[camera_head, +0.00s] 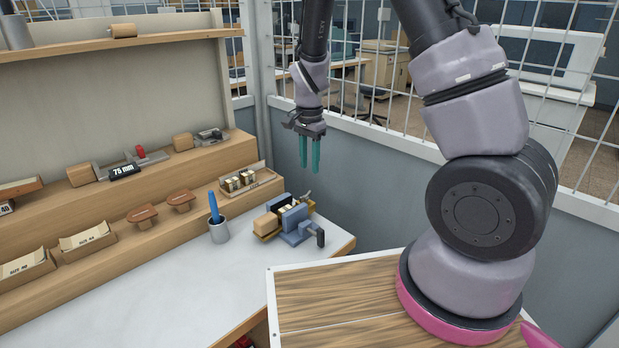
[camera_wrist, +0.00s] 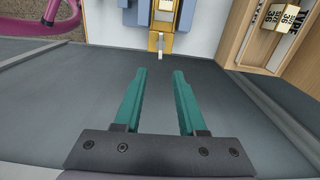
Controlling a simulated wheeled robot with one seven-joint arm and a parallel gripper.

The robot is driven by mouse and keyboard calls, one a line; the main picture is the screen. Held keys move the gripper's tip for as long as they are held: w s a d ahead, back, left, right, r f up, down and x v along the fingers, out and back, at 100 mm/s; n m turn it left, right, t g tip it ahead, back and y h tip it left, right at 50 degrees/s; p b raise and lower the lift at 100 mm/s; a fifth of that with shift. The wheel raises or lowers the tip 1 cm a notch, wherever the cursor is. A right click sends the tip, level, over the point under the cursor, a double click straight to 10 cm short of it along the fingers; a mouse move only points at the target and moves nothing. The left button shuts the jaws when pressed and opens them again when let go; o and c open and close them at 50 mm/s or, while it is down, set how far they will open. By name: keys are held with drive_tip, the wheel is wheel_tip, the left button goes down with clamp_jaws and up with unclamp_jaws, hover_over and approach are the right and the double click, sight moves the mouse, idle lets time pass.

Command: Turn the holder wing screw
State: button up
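The holder (camera_head: 295,228) is a blue-grey clamp on a brass-coloured base, with a wooden handle at its left. It sits near the back right corner of the white worktop. A small grey screw part (camera_head: 306,196) sticks up at its far end. In the wrist view, the holder's brass part (camera_wrist: 162,12) and the small screw (camera_wrist: 160,42) show at the top, ahead of the fingers. My gripper (camera_head: 310,168) has green fingers pointing down, above and beyond the holder. In the wrist view its fingers (camera_wrist: 159,75) are apart with nothing between them.
A type box (camera_head: 250,183) stands on the shelf step behind the holder; a grey cup (camera_head: 219,232) with a blue tool stands to its left. A grey wall panel topped by white mesh runs behind the worktop. Space around my fingers looks free.

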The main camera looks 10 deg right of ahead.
sight(305, 198)
wheel_tip(305, 198, up, 2)
drive_tip(key=shift+r, duration=0.15)
drive_tip(key=shift+o, duration=0.3)
drive_tip(key=o, duration=0.5)
drive_tip(key=shift+o, duration=1.2)
drive_tip(key=shift+s+n, duration=0.1)
drive_tip(key=shift+n, duration=0.4)
drive_tip(key=f+n, duration=0.3)
drive_tip(key=n, duration=0.3)
drive_tip(key=a+f+n, duration=0.1)
drive_tip(key=f+n, duration=0.3)
drive_tip(key=n, duration=0.1)
drive_tip(key=f+n, duration=0.3)
drive_tip(key=n, duration=0.3)
drive_tip(key=shift+s+a+f+n, duration=0.2)
drive_tip(key=shift+s+f+n, duration=0.1)
drive_tip(key=shift+s+f, duration=0.1)
